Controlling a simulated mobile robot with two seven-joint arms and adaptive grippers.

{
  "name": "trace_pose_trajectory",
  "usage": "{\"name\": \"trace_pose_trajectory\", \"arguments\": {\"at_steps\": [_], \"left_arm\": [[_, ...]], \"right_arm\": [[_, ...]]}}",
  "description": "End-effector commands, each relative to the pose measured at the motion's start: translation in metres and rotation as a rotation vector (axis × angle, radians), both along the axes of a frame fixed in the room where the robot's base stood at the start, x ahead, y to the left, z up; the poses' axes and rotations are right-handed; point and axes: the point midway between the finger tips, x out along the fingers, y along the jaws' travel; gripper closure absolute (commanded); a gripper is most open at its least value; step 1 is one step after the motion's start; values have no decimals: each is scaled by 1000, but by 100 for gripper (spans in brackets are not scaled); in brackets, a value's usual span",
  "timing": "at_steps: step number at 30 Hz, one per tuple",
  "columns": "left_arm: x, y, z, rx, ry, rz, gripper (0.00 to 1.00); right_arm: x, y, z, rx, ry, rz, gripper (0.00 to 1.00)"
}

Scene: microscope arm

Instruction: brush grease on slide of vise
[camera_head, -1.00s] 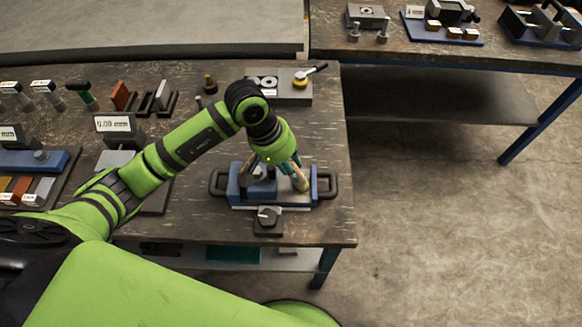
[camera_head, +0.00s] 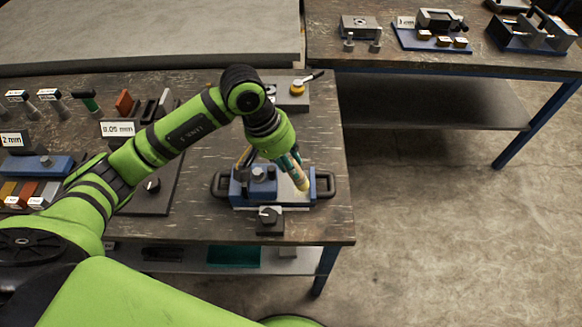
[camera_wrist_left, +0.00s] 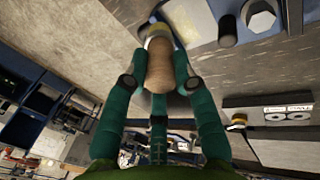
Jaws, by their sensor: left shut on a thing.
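My left gripper (camera_head: 294,157) is shut on a brush with a tan wooden handle (camera_wrist_left: 160,66). The brush (camera_head: 301,182) points down over the right part of the blue vise (camera_head: 237,191), which has a black handle at each end. I cannot tell whether the bristles touch the vise. In the left wrist view, the green fingers clasp the handle from both sides, and a pale band shows beyond it. Part of the vise (camera_wrist_left: 190,22) with bolt heads is at the top there. My right gripper is not in view.
A small dark block with a knob (camera_head: 269,219) stands in front of the vise. A grey plate with a yellow, dark-handled item (camera_head: 297,89) lies behind. Tools and labelled blocks (camera_head: 117,128) fill the left of the workbench (camera_head: 200,225). Another table (camera_head: 430,60) stands at back right.

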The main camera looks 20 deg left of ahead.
Motion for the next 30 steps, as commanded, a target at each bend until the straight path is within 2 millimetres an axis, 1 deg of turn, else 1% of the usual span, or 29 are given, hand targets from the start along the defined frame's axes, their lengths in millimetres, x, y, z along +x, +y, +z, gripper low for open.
{"name": "trace_pose_trajectory", "arguments": {"at_steps": [1, 3, 7, 30], "left_arm": [[1, 1, 7, 0, -2, 2, 100], [1, 1, 13, -1, -2, 5, 100], [2, 3, 20, 0, -2, 8, 100], [1, 3, 21, -1, 0, 9, 100]], "right_arm": [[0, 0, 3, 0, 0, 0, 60], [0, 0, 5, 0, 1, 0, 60], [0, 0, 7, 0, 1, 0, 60], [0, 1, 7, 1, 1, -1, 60]]}}
